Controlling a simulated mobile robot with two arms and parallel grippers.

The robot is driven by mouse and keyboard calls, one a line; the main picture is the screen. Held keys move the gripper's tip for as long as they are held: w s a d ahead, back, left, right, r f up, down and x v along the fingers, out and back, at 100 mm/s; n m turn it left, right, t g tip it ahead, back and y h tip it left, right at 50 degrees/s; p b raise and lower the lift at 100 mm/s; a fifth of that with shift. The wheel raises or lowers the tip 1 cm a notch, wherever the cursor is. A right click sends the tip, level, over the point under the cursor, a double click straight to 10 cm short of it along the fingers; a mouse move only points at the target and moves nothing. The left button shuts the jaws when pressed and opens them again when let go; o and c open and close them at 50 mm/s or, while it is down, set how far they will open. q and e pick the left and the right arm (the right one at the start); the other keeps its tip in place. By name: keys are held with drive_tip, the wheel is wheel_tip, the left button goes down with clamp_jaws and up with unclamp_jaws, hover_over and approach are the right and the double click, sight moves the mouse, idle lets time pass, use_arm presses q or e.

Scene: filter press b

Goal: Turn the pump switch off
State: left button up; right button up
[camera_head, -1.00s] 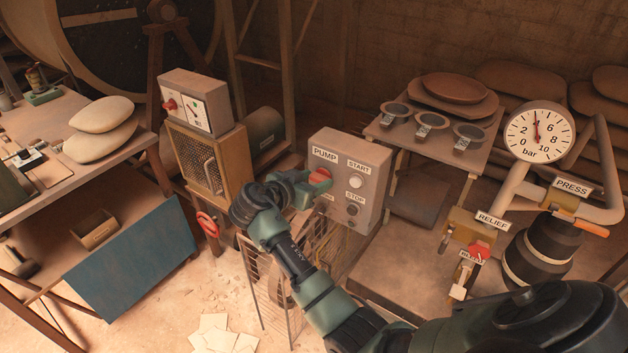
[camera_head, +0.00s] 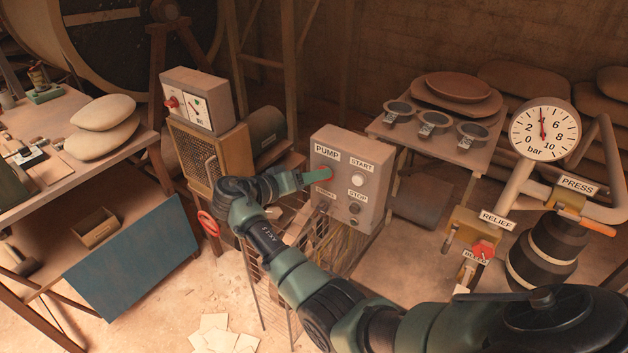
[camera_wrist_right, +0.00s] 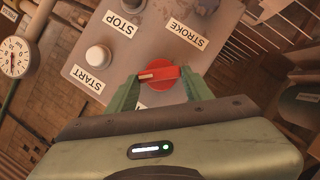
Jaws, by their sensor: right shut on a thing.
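The pump switch is a red rotary knob (camera_wrist_right: 158,77) on the grey pump control box (camera_head: 371,151). A pale pointer mark lies on the knob's left part there. The labels START, STOP and STROKE sit around it, with a white START button (camera_wrist_right: 98,58) beside it. My left gripper is not in view.
Relief and bleed valves (camera_head: 483,249) and a pressure gauge (camera_head: 544,130) stand at the right, its needle pointing about straight up. A wooden box with a metal grille (camera_head: 208,152) stands left of the control box. Wires and a wire rack lie below it.

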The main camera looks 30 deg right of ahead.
drive_tip(key=shift+w+a+f+n+g+h+b, duration=0.25)
drive_tip(key=shift+n+h+b, duration=0.35)
drive_tip(key=shift+n, duration=0.7)
drive_tip(key=shift+s+d+f+n+g+h+b, duration=0.15)
drive_tip(key=shift+n+g+h+b, duration=0.35)
drive_tip(key=shift+n, duration=0.8)
drive_tip(key=shift+w+a+f+n+g+h+b, duration=0.1)
drive_tip(key=shift+w+n+g+h+b, duration=0.1)
drive_tip(key=shift+n+h+b, duration=0.8)
drive_tip(key=shift+n+y+p, duration=0.3)
drive_tip(key=shift+n+p, duration=0.05)
drive_tip(key=shift+n, duration=0.05)
drive_tip(key=o, duration=1.4)
drive_tip(key=shift+f, duration=0.1)
